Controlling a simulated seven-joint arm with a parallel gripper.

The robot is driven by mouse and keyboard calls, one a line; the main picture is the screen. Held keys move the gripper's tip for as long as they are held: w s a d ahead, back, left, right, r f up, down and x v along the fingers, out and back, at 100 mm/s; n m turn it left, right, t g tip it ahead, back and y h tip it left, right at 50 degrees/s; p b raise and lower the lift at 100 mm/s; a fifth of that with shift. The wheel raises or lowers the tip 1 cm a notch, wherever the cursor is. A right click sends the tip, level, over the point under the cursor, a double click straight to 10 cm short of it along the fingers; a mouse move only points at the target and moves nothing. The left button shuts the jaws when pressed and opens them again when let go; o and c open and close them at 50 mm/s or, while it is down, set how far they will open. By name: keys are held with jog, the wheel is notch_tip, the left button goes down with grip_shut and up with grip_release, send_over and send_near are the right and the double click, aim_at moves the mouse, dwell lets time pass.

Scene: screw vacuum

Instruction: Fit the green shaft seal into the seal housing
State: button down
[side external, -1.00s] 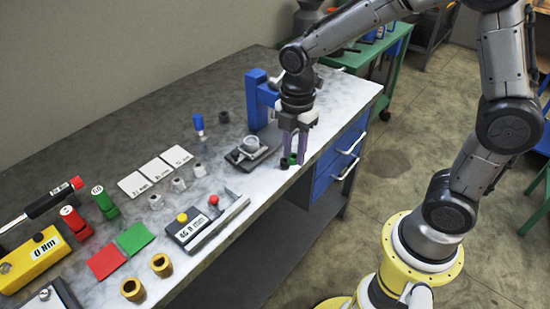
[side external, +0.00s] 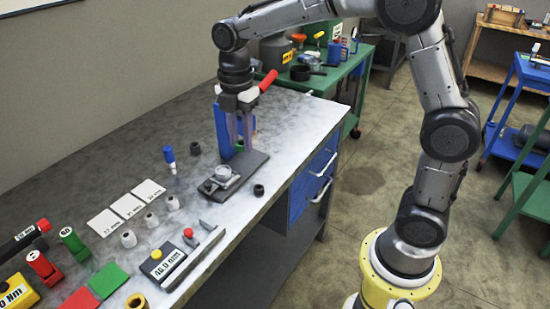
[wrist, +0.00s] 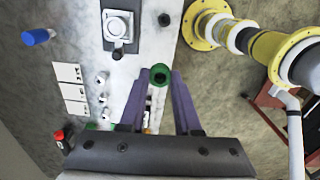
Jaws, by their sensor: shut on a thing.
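The green shaft seal (wrist: 160,75) is a small ring with a dark centre, seen end-on in the wrist view. My gripper (wrist: 158,98) is shut on it, with the seal between its long purple fingers. In the side view my gripper (side external: 241,143) hangs above the bench, in front of the blue press column. The seal housing (side external: 223,172) is a silver round cup on the grey press base. It also shows at the top of the wrist view (wrist: 118,26), apart from the seal.
The blue press column (side external: 223,130) with a red lever (side external: 267,81) stands close to my gripper. A black ring (side external: 258,190) lies right of the housing. A blue marker (side external: 169,157), white cards (side external: 129,206) and grey fittings (side external: 151,220) lie to the left.

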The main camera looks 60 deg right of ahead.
jog(key=w+d+f, duration=0.2)
jog(key=w+f, duration=0.3)
jog(key=w, duration=0.4)
jog(key=shift+w+d+f+m, duration=0.3)
jog(key=shift+w+d, duration=0.05)
jog(key=shift+d, duration=0.05)
send_over(223, 171)
jog(key=shift+f, duration=2.95)
jog(key=shift+f, duration=0.7)
jog(key=shift+r, duration=0.15)
jog(key=shift+r, duration=0.3)
jog(key=shift+f, duration=0.35)
dwell(0.7)
